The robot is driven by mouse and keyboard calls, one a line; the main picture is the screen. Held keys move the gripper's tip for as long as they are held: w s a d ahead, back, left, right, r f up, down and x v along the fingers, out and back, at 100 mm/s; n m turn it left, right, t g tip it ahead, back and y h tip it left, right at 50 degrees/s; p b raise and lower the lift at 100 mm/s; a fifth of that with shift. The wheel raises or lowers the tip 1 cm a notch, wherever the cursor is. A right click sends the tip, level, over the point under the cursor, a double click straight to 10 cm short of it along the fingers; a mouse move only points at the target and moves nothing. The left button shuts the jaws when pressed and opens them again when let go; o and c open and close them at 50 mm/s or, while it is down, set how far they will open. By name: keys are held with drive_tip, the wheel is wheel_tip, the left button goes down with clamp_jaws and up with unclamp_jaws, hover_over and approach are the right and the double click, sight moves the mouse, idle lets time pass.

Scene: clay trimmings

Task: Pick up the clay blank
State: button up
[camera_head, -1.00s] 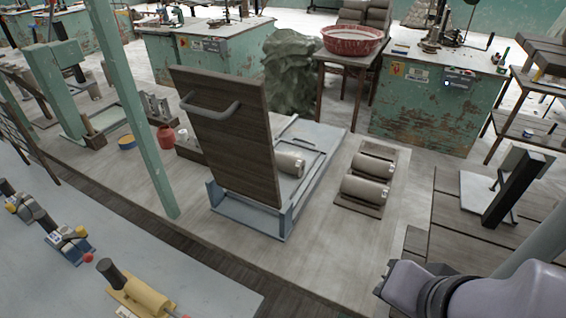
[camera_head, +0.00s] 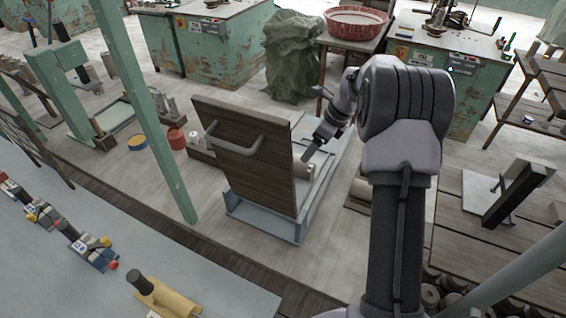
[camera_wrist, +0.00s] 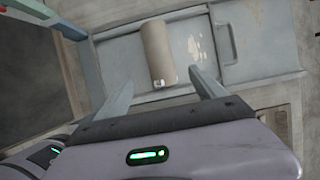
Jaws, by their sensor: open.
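The clay blank (camera_wrist: 157,48), a beige cylinder with a small white mark at its near end, lies on the blue-grey tray of a metal frame (camera_head: 268,222). In the head view only part of the clay blank (camera_head: 306,172) shows, past the upright dark board and my gripper. My gripper (camera_wrist: 162,79) is open and empty. In the wrist view its two fingers appear on either side of the blank's near end, with gaps on both sides. In the head view my gripper (camera_head: 309,156) is just above the blank; I cannot tell the exact height.
The dark wooden board (camera_head: 245,150) with a handle stands upright close to the left of my gripper. More cylinders (camera_head: 360,190) on a board to the right are mostly hidden by my arm. A green post (camera_head: 150,120) stands at the left.

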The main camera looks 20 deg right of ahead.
sight(298, 161)
drive_tip(key=b+x, duration=0.1)
drive_tip(key=x, duration=0.5)
drive_tip(key=shift+w+f+b, duration=0.1)
drive_tip(key=shift+f+b, duration=0.15)
drive_tip(key=shift+b, duration=0.05)
drive_tip(key=b+x, duration=0.1)
drive_tip(key=x, duration=0.2)
drive_tip(key=b+x, duration=0.1)
drive_tip(key=x, duration=0.1)
drive_tip(key=shift+w+a+f+b, duration=0.15)
drive_tip(key=shift+w+a+b, duration=0.15)
drive_tip(key=shift+w+a, duration=0.1)
clamp_jaws()
